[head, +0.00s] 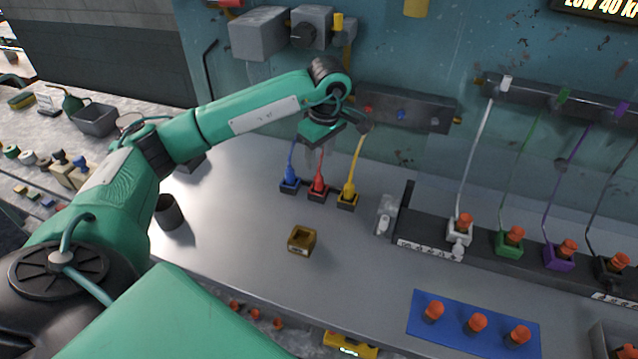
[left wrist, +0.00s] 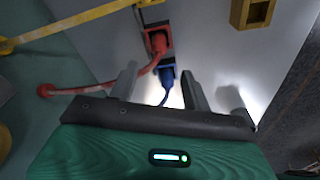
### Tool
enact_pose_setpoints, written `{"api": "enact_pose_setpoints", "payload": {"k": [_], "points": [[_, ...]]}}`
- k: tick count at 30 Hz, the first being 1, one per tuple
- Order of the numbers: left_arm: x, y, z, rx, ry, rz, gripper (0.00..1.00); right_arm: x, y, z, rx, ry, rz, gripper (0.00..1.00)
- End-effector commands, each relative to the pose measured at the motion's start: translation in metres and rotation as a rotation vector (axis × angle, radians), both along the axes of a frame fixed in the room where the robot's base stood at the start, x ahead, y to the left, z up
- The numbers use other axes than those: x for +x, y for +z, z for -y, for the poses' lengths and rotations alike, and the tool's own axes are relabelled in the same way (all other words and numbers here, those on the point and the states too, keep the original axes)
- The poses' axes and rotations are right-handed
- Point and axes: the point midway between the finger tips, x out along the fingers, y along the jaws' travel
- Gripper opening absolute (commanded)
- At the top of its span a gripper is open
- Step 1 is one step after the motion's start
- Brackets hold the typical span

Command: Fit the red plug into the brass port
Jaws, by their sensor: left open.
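The red plug (head: 318,184) stands in a small dark holder between a blue plug (head: 290,180) and a yellow plug (head: 349,190), its red cord running up behind. The brass port (head: 301,241) is a small square block with an opening, alone on the bench in front of the plugs. My left gripper (head: 309,152) is open and empty, above and behind the plugs. In the left wrist view the red plug (left wrist: 158,43) lies ahead of the fingers, the blue plug (left wrist: 167,77) shows between them, and the brass port (left wrist: 251,12) is at the top right. My right gripper is not in view.
A dark rail (head: 425,231) with several coloured plugs and cords stands to the right. A blue mat (head: 455,335) with orange-capped pieces lies at front right. A dark cup (head: 169,211) stands at left. Bare bench surrounds the brass port.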

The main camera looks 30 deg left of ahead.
Motion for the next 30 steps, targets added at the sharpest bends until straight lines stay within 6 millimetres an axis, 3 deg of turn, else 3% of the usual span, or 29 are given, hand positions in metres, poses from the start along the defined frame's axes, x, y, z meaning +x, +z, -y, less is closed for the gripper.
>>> {"api": "enact_pose_setpoints", "payload": {"k": [3, 11, 16, 19, 29, 30], "points": [[0.0, -0.018, -0.002, -0.002, 0.001, -0.003, 0.49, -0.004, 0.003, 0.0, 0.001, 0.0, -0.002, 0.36], [0.001, -0.037, -0.003, -0.003, 0.0, -0.001, 0.49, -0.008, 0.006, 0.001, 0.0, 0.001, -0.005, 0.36], [0.003, -0.06, -0.003, -0.002, 0.0, -0.003, 0.49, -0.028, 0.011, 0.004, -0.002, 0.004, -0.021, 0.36], [0.003, -0.074, -0.005, -0.003, 0.001, -0.002, 0.49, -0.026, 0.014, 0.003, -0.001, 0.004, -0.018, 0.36], [0.004, -0.082, -0.006, -0.002, 0.0, 0.002, 0.49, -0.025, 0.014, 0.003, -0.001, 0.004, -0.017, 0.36], [0.004, -0.082, -0.006, -0.002, 0.0, 0.002, 0.41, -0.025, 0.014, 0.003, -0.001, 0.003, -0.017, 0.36]]}}
